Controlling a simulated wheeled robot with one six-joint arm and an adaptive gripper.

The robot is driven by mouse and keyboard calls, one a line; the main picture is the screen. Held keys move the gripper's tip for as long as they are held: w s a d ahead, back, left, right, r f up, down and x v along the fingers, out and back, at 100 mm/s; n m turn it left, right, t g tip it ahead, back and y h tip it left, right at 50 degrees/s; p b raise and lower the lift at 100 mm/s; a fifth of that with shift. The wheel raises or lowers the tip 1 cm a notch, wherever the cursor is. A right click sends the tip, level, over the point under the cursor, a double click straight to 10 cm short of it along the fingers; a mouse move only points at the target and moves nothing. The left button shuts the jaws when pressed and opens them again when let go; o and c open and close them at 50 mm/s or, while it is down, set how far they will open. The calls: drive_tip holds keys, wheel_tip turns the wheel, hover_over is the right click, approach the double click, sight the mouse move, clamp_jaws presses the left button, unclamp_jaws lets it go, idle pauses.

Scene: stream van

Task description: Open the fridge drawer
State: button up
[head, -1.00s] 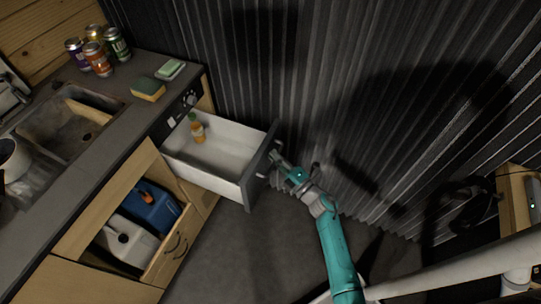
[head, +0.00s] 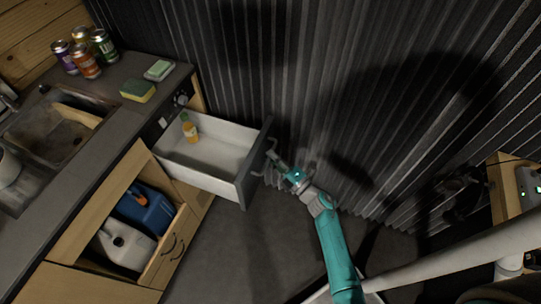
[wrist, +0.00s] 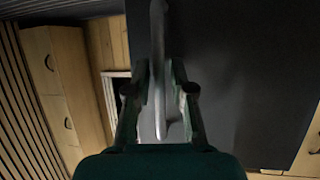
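The fridge drawer (head: 212,171) is pulled well out from under the counter. It is white inside with a dark front panel (head: 250,172), and a small orange bottle with a green top (head: 190,129) stands in its back left part. A pale bar handle (head: 271,146) is on the front panel; it also shows as an upright grey bar in the wrist view (wrist: 158,40). My gripper (head: 273,158) is at the handle, outside the drawer. In the wrist view its fingers (wrist: 159,82) stand on both sides of the bar, with narrow gaps showing; it looks open.
A counter with a sink (head: 55,135), several cans (head: 86,62) and sponges (head: 138,91) is at left. An open cabinet below holds a blue jug (head: 150,212) and a white jug (head: 122,243). A corrugated wall (head: 330,70) is behind. Floor before the drawer is clear.

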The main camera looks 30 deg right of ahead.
drive_tip(key=v, duration=1)
drive_tip(key=shift+s+f, duration=0.2)
drive_tip(key=shift+s, duration=0.15)
drive_tip(key=s+a+r+m+g+h, duration=0.1)
drive_tip(key=s+a+r+m, duration=0.3)
drive_tip(key=s, duration=0.6)
drive_tip(key=s+a+r+m+g+h, duration=0.2)
drive_tip(key=s+a+r+m, duration=0.2)
drive_tip(key=s+r+m, duration=0.3)
drive_tip(key=s+a+r+m+g+h, duration=0.1)
drive_tip(key=s+a+r+m, duration=0.4)
drive_tip(key=s, duration=0.8)
drive_tip(key=m, duration=0.3)
drive_tip(key=shift+r+m+g, duration=0.2)
drive_tip(key=shift+m+g, duration=0.1)
drive_tip(key=shift+m, duration=0.1)
